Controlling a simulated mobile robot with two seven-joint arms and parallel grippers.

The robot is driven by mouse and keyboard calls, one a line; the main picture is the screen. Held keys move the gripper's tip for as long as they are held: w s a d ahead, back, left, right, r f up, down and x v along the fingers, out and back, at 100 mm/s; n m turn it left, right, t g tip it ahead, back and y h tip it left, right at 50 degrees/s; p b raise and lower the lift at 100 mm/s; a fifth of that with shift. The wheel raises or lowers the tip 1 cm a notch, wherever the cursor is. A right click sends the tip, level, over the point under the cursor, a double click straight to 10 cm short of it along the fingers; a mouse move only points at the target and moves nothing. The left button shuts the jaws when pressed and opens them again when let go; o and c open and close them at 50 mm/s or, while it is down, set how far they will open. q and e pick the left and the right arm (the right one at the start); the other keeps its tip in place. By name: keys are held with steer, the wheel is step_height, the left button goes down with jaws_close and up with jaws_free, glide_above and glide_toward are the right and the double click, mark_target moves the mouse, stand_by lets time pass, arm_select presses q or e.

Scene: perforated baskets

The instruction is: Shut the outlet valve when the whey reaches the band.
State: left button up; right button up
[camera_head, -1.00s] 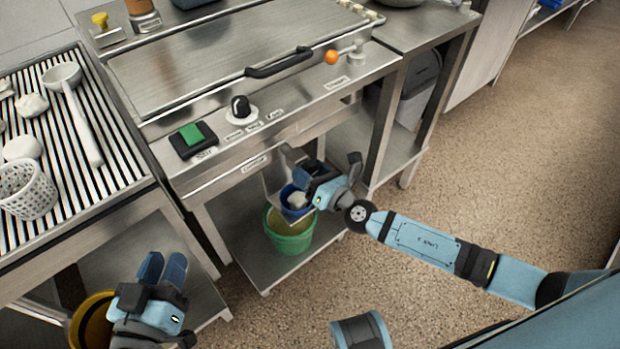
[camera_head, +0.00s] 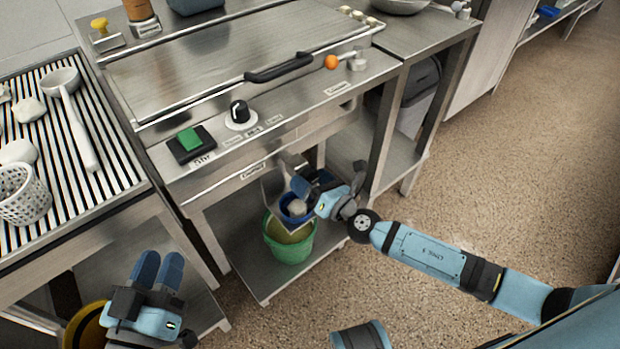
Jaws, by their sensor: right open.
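A green bucket (camera_head: 289,248) with yellowish liquid stands on the low shelf under the steel machine. No band is distinguishable on the bucket. A lever with an orange knob (camera_head: 331,62) and a metal fitting sits on the machine's front ledge; its label is unreadable, so I cannot tell if it is the outlet valve. My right gripper (camera_head: 290,178) is open beside the blue container, partly covering it; contact is unclear. My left gripper (camera_head: 158,268) is at lower left, away from these; its fingers look close together.
A green button (camera_head: 189,139) and a black dial (camera_head: 240,111) are on the machine's ledge, below a black handle (camera_head: 279,68). A striped draining table (camera_head: 95,120) with a ladle and white basket (camera_head: 24,196) is at left. Open floor lies right.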

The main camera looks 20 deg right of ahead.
arm_select(q)
steer(key=r, duration=0.1)
steer(key=d+r+t+h+b, duration=0.1)
steer(key=shift+s+r, duration=0.15)
steer(key=shift+r, duration=0.25)
arm_select(e)
steer(key=v, duration=1.3)
arm_select(q)
steer(key=shift+a+f, duration=0.1)
steer(key=shift+f, duration=0.1)
arm_select(e)
steer(key=shift+s+d, duration=0.1)
